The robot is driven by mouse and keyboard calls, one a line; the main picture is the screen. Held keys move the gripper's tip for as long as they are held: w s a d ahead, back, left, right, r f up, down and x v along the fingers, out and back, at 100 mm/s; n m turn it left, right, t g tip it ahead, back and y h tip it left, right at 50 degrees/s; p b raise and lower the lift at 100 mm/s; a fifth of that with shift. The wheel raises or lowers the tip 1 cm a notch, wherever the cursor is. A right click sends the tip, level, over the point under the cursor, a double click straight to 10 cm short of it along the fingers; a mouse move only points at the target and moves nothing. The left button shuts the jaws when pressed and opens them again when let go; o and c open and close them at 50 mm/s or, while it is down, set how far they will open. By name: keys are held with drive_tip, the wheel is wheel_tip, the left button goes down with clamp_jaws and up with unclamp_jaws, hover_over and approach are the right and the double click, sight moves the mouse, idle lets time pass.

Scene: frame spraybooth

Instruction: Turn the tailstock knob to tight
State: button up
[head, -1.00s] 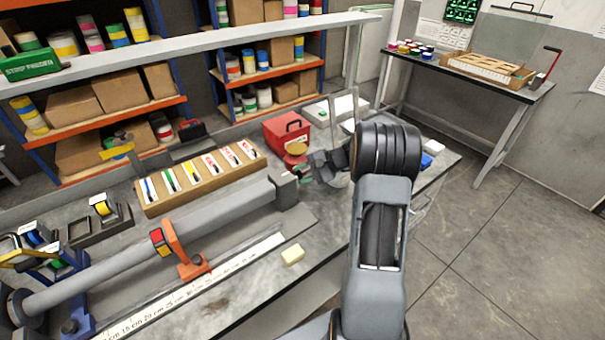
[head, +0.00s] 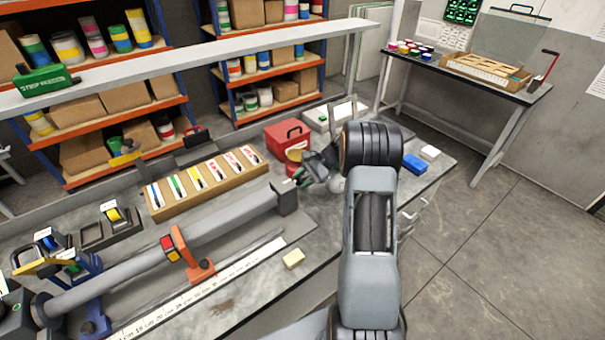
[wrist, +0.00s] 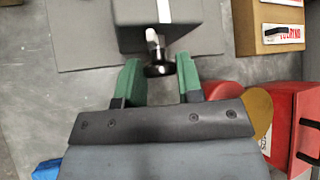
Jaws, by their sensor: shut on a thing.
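The tailstock (head: 285,200) is a dark grey block at the right end of the long grey tube on the bench. In the wrist view, the tailstock block (wrist: 165,22) is at the top, with a silver stem and a round black knob (wrist: 158,71) facing me. My gripper (wrist: 158,80) has its two green fingers on either side of the knob, shut on it. In the head view, my gripper (head: 298,177) is at the tailstock's right end, and the knob is hard to make out there. I see no readable tight mark on the knob.
A red box (head: 287,136) stands just behind my gripper. A wooden rack (head: 207,186) of labelled tools lies behind the tube. An orange stop (head: 188,255) stands at the tube, and a pale yellow block (head: 293,259) lies in front. A blue item (head: 415,164) lies to the right.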

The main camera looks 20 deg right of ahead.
drive_tip(key=shift+w+r+m+g+h+p, duration=0.15)
drive_tip(key=shift+m+g+h+p, duration=0.25)
drive_tip(key=shift+m+g+p, duration=0.95)
drive_tip(key=shift+n+g, duration=0.35)
drive_tip(key=shift+g, duration=0.1)
drive_tip(key=o, duration=0.9)
drive_tip(key=b+v, duration=0.2)
drive_tip(key=v, duration=1.1)
drive_tip(key=shift+d, duration=0.25)
drive_tip(key=shift+w+r, duration=0.1)
drive_tip(key=shift+r, duration=0.1)
